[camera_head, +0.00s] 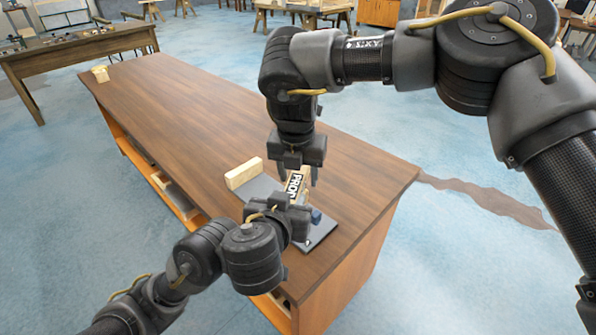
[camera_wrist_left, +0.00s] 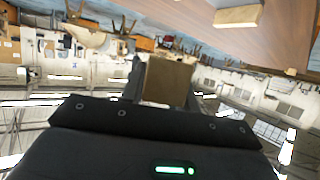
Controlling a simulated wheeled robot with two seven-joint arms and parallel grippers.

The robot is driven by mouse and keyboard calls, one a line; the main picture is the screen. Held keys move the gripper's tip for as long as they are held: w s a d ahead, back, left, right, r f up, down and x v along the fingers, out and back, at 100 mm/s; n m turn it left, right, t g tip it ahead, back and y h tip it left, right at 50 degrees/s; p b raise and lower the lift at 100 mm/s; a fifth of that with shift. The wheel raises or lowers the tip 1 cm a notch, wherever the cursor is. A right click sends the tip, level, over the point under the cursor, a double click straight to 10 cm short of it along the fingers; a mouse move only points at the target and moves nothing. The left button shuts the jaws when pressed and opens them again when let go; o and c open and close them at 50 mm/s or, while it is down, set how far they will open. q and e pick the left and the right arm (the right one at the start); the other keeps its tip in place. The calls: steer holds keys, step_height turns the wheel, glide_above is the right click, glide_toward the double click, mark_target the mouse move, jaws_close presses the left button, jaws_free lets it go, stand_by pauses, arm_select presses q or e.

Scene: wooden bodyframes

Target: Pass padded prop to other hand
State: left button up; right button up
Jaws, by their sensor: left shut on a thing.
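The padded prop (camera_head: 295,186) is a small light block with dark "PROP" lettering, held upright above the near end of the table. My left gripper (camera_head: 288,203) is shut on its lower part. In the left wrist view a plain brown face of the prop (camera_wrist_left: 168,82) shows at the fingers. My right gripper (camera_head: 298,174) points down from above, with its fingers apart on either side of the prop's upper part. It looks open; whether a finger touches the prop cannot be told.
A dark grey flat board (camera_head: 318,236) lies on the brown wooden table (camera_head: 190,110) under the grippers. A pale wooden block (camera_head: 243,173) sits at the board's far left edge; a small blue thing (camera_head: 316,215) is beside the left gripper. Another block (camera_head: 101,74) stands at the far end. The table's middle is clear.

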steer(key=c, duration=0.9)
arm_select(q)
steer(key=o, duration=1.2)
arm_select(e)
steer(key=shift+c, duration=0.8)
arm_select(q)
step_height(320, 180, up, 10)
steer(key=shift+n, duration=0.3)
